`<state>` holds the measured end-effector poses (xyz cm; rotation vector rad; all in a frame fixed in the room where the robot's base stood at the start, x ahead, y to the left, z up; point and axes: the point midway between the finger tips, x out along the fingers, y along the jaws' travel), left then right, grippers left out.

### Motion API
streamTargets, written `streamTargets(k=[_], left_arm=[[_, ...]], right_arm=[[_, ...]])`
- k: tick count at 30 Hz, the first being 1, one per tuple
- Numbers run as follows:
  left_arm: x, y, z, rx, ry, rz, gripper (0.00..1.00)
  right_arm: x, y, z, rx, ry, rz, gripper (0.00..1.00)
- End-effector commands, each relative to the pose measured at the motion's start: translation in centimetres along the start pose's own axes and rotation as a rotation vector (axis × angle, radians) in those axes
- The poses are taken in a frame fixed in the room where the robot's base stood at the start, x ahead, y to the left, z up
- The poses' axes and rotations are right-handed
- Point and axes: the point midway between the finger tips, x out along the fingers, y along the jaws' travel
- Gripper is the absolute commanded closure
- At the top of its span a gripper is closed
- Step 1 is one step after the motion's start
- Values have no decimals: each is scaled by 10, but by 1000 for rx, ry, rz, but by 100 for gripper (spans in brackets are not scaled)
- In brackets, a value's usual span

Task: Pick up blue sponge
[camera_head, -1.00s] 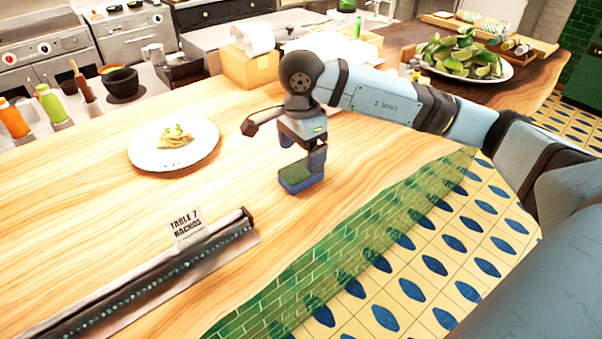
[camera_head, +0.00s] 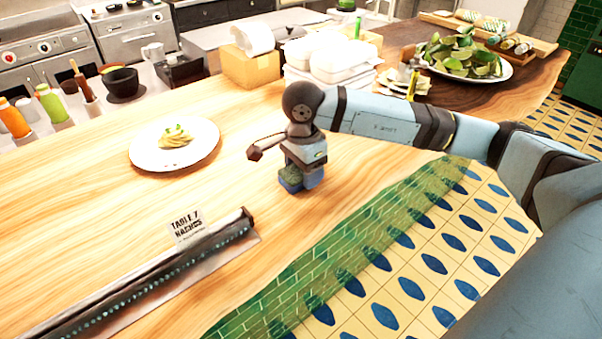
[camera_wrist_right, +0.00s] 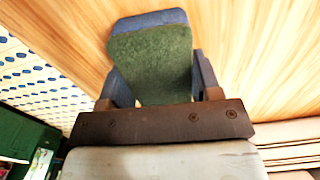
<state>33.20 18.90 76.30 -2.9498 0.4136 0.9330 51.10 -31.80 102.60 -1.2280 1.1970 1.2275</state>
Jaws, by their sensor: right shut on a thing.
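The blue sponge (camera_head: 289,185) with a green scouring top is at the middle of the wooden counter in the head view, partly hidden by my right gripper (camera_head: 303,177). In the right wrist view, the sponge's green face (camera_wrist_right: 153,62) and blue body (camera_wrist_right: 150,19) show between the two fingers of my right gripper (camera_wrist_right: 163,80). The right gripper points down from above and is shut on the sponge. I cannot tell any gap between sponge and counter. My left gripper is not in view.
A white plate of food (camera_head: 146,156) is to the left. A ticket rail (camera_head: 160,270) with a "Table 7 nachos" card (camera_head: 186,226) lies in front. A cardboard box (camera_head: 250,68), white containers (camera_head: 330,62) and a plate of limes (camera_head: 499,76) stand behind. Bare counter surrounds the sponge.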

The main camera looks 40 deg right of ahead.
Motion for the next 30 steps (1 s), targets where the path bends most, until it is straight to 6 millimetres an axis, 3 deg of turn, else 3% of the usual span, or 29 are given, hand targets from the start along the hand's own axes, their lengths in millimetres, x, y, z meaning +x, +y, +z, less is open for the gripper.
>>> streamTargets(k=[10,16,20,30], left_arm=[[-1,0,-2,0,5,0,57],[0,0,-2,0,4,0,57],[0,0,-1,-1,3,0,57],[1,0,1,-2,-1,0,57]], right_arm=[[-3,0,0,0,0,-1,63],[-21,-1,0,0,0,-3,63],[-47,-1,0,-1,-1,-6,63],[-147,-1,1,-1,-1,-5,63]])
